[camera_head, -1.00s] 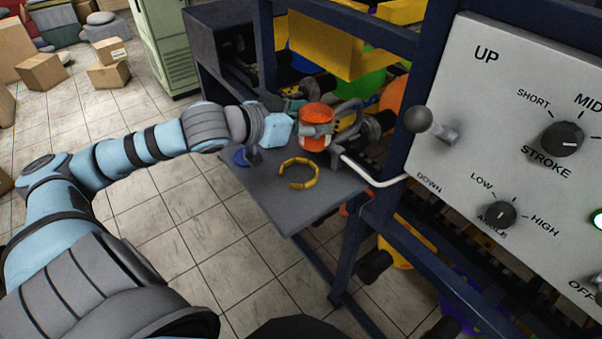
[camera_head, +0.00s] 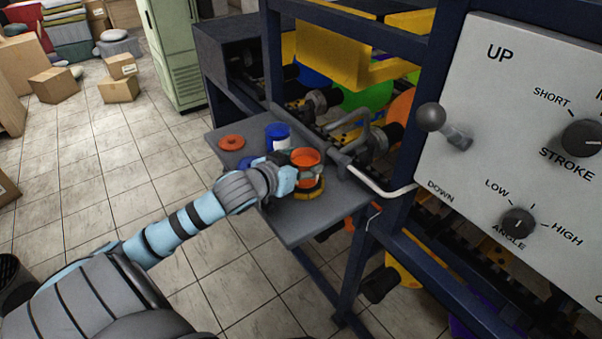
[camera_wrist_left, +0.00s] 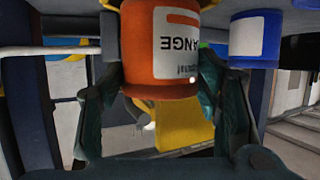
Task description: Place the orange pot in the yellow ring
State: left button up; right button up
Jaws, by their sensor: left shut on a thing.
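The orange pot (camera_head: 305,157) stands upright at the yellow ring (camera_head: 309,194) on the grey shelf. The ring shows around the pot's lower end; I cannot tell if the pot's base touches the shelf. My left gripper (camera_head: 304,172) is shut on the pot's side, coming from the left. In the left wrist view, the picture is upside down: the pot (camera_wrist_left: 160,45) with its white label sits between the two fingers (camera_wrist_left: 160,95), and small yellow parts show beside its base at the top. My right gripper is not in view.
A blue pot (camera_head: 278,137) with a white label stands behind, also at the right in the wrist view (camera_wrist_left: 254,38). An orange lid (camera_head: 232,142) lies on the shelf (camera_head: 320,218). The machine's frame and a white bent bar (camera_head: 385,189) border the shelf's right side.

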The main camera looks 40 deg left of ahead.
pick_arm(q)
notch_tip(320, 180, down, 2)
jog(key=o, duration=1.3)
jog(key=p+v, duration=0.7)
jog(key=v, duration=0.5)
jog(key=shift+r+p, duration=0.2)
jog(key=shift+p, duration=0.15)
